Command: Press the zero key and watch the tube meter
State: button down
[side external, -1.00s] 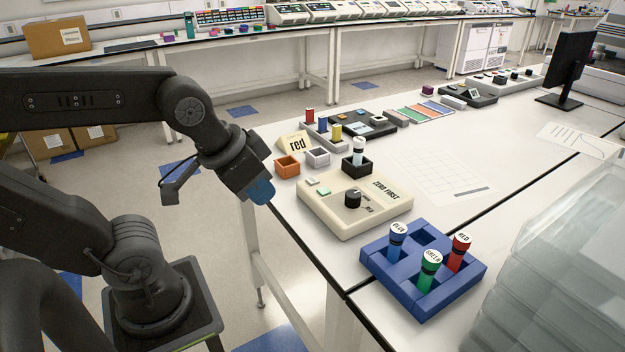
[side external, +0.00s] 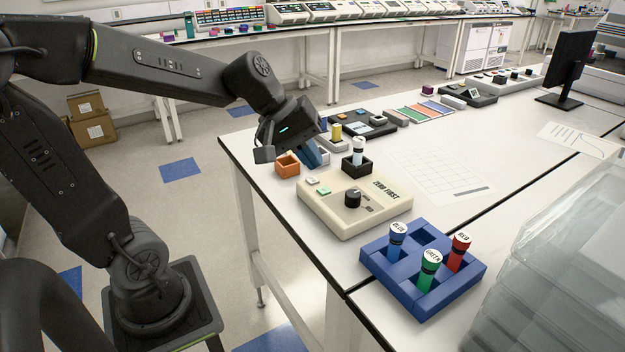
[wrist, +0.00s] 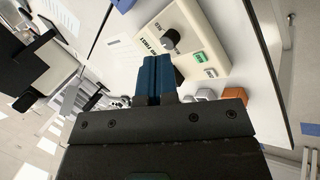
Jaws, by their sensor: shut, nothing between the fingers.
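The beige meter box (side external: 340,222), printed "ZERO FIRST", sits near the table's front edge with a black knob (side external: 352,198). It has a green key (side external: 323,191) and a pale key (side external: 312,180); I cannot read which is the zero key. The box also shows in the wrist view (wrist: 207,28), with the green key (wrist: 200,57). A pale, white-capped tube (side external: 359,150) stands upright in a black holder (side external: 357,169) behind the box. My gripper (side external: 318,157) is shut and empty, above the table behind the box's key end, apart from the keys.
A blue rack (side external: 396,283) holds blue, green and red tubes to the box's right. An orange open holder (side external: 287,166) stands beside my gripper, which partly hides a white one. A yellow tube (side external: 336,132) stands behind. Clear plastic boxes (side external: 560,260) fill the right foreground.

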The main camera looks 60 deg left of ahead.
jog(key=w+a+f+n+t, duration=0.1)
jog(key=w+a+n, duration=0.4)
jog(key=a+n, duration=0.1)
jog(key=n+t, duration=0.2)
jog(key=n, duration=0.3)
send_over(312, 181)
jog(key=shift+a+f, duration=0.15)
jog(key=shift+f, duration=0.8)
jog(key=shift+f, duration=4.4)
jog(key=shift+f, duration=0.1)
jog(key=shift+f, duration=0.3)
